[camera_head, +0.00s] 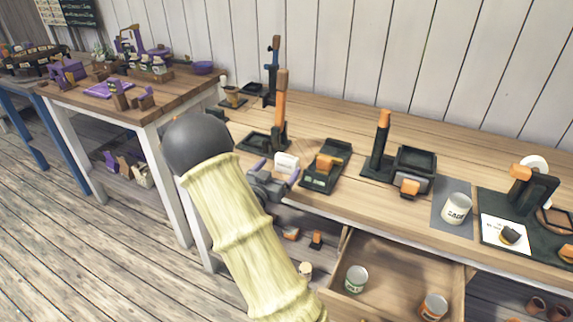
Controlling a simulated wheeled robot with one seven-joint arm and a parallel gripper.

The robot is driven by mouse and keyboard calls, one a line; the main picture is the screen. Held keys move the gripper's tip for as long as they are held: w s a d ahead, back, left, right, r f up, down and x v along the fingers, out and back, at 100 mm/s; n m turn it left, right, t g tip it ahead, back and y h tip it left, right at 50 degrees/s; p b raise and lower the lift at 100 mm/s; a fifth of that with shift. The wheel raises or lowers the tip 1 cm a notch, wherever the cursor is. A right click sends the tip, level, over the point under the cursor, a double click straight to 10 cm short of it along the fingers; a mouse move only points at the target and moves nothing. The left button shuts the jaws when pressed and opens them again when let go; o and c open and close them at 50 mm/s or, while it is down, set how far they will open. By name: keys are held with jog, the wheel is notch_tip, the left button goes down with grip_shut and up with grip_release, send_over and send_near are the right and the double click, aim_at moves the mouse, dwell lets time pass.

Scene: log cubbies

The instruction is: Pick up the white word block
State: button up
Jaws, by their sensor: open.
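A small white block (287,162) stands near the front edge of the wooden workbench, left of a dark tray with an orange-topped piece. Any word on it is too small to read. My gripper (275,173), grey with purplish parts, is at the bench's front edge, just in front of the block and overlapping its lower part in the picture. My gripper is open. I cannot tell whether the block is between the fingers or touching them. My pale yellow arm hides the bench front below.
The dark tray (325,181) is close on the right. A tall orange-handled tool (281,103) stands behind the block. Farther right are a dark stand (380,147) and a white can (456,208). An open drawer (395,262) holding cans juts out below the bench.

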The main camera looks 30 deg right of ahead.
aim_at(288, 156)
jog(key=shift+x, duration=1.05)
jog(key=x, duration=0.6)
jog(key=shift+a, duration=0.1)
jog(key=c, duration=1.1)
notch_tip(288, 156, up, 10)
jog(key=shift+r+p, duration=0.1)
jog(key=shift+p, duration=0.45)
